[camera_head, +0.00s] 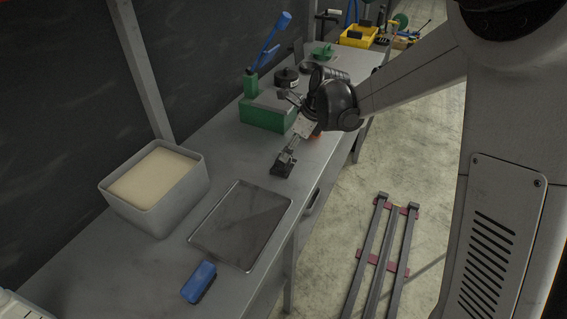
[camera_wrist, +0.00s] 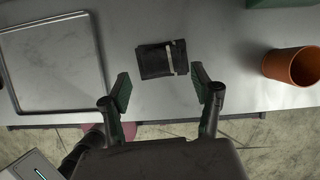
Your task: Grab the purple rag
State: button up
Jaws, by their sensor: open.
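No clearly purple rag shows. A small dark, flat, folded-looking item (camera_wrist: 155,62) with a pale stripe lies on the workbench (camera_wrist: 220,55) in the wrist view. It looks nearly black, and I cannot tell if it is the rag. In the head view a dark item (camera_head: 283,167) lies between the tray and the green box, below my gripper (camera_head: 284,124). In the wrist view my gripper (camera_wrist: 160,82) is open and empty. Its fingertips are to either side of the item's near edge, apart from it.
A flat metal tray (camera_head: 240,224) lies nearer, beside a grey bin (camera_head: 150,218) and a blue brush-like item (camera_head: 199,282). A green box (camera_head: 267,113) stands behind the gripper. An orange cup (camera_wrist: 292,67) is right of the dark item. The bench's front edge is close.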

jog(key=shift+x, duration=2.6)
jog(key=shift+d, duration=0.15)
jog(key=shift+c, duration=0.3)
jog(key=c, duration=1.2)
